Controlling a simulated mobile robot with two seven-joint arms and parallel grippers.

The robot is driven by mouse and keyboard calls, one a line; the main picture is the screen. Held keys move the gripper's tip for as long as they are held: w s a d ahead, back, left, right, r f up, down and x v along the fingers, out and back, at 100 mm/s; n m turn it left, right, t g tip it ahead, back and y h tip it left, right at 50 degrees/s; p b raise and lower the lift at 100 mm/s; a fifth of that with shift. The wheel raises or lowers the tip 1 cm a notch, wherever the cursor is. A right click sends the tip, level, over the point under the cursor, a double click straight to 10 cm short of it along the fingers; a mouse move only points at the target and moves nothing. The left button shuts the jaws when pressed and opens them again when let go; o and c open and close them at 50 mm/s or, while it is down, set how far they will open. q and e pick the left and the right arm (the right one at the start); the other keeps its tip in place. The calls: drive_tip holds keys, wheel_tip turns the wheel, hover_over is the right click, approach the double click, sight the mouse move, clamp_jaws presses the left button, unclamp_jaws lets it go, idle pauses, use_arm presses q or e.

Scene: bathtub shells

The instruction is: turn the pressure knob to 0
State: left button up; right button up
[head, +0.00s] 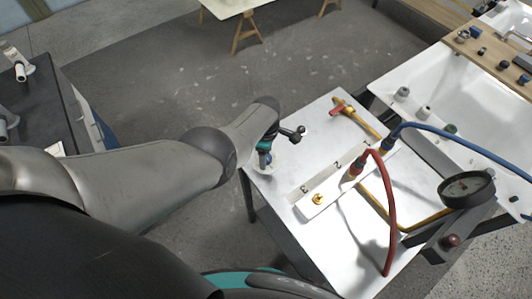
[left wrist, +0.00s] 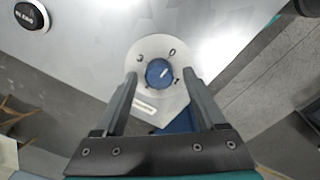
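The blue pressure knob (left wrist: 159,72) sits in the middle of a round white dial (left wrist: 147,47) in the left wrist view. The dial shows the figures 3, 0 and 1. A short white mark on the knob slants toward the upper right; I cannot tell its exact reading. My left gripper (left wrist: 160,76) has its fingers apart, one on each side of the knob, with gaps visible. In the head view the left gripper (head: 265,154) points down at the table's left corner and mostly hides the knob. My right gripper is not in view.
The white table (head: 290,165) holds a strip with numbered ports, a red hose (head: 391,215), a blue hose (head: 450,133), a yellow pipe and a pressure gauge (head: 467,189). A white tub is at right.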

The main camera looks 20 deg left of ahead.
use_arm(q)
wheel_tip(320, 180, up, 6)
drive_tip(key=p, duration=0.4)
drive_tip(key=shift+f, duration=0.15)
drive_tip(key=shift+w+b, duration=0.1)
drive_tip(key=shift+b, duration=0.2)
wheel_tip(320, 180, up, 2)
wheel_tip(320, 180, up, 8)
drive_tip(key=shift+f, duration=0.2)
idle(0.5)
